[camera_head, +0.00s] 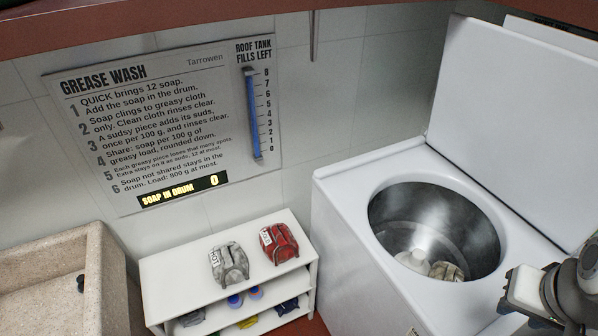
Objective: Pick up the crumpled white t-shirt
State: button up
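A crumpled whitish-grey cloth bundle (229,264) with dark marks and a small lettered tag sits on the top of the white shelf unit (165,268); it looks like the t-shirt. A beige-grey cloth (446,271) lies at the bottom of the washer drum, partly hidden by the drum rim; I cannot tell what garment it is. My gripper (522,288) is at the lower right edge, in front of the washer's right side, well apart from the bundle on the shelf. Its fingers do not show clearly.
A red bundle (279,243) sits right of the whitish one. The top-loading washer (350,215) has its lid (510,110) raised. Lower shelves hold small coloured items. A stone basin (60,270) stands at left. A wall sign (150,130) reads soap in drum 0.

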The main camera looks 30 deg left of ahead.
aim_at(229, 263)
jog(key=z, duration=0.15)
jog(key=k, duration=0.55)
jog(key=u, duration=1.1)
jog(key=i, duration=0.3)
jog(key=u, duration=0.95)
